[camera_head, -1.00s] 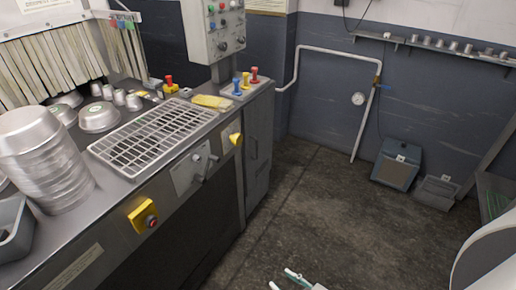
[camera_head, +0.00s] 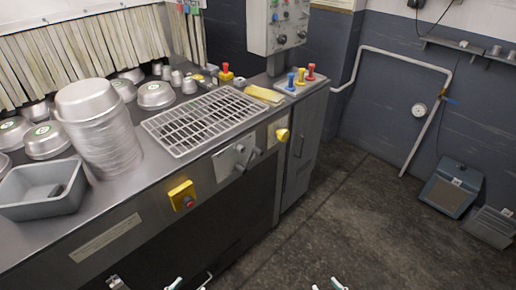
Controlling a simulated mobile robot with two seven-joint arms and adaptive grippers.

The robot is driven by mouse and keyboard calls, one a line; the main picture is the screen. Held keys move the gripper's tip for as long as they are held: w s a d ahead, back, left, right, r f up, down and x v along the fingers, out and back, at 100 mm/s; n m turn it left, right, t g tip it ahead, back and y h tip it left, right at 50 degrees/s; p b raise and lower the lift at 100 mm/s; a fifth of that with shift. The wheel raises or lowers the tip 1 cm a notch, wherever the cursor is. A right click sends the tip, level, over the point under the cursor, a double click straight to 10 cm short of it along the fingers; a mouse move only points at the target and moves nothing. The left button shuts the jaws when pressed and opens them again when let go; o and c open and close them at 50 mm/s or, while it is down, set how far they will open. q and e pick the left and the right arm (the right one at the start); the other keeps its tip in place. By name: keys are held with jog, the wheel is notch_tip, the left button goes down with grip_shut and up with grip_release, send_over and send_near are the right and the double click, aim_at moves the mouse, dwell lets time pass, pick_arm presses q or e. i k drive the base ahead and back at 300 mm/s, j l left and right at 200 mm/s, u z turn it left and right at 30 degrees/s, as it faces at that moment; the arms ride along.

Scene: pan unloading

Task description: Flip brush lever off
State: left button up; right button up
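Several levers could be the brush lever, and I cannot read a label that tells which. Blue (camera_head: 291,81), yellow (camera_head: 301,76) and red (camera_head: 311,71) levers stand upright on the cabinet top right of the machine. A red-topped lever (camera_head: 226,70) on a yellow base stands behind the rack. A metal lever (camera_head: 243,158) sits on the front panel. My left gripper (camera_head: 190,282) and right gripper (camera_head: 327,285) show only as fingertips at the bottom edge, low and far from the levers. Each pair of tips looks apart and empty.
A wire rack (camera_head: 205,120) lies on the steel counter, with stacked pans (camera_head: 105,140) and a grey bin (camera_head: 42,190) to its left. A yellow box with a button (camera_head: 182,195) juts from the front.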

aim_at(243, 170)
jog(key=i+l+z, duration=0.6)
jog(key=l+z, duration=0.15)
jog(key=k, duration=0.15)
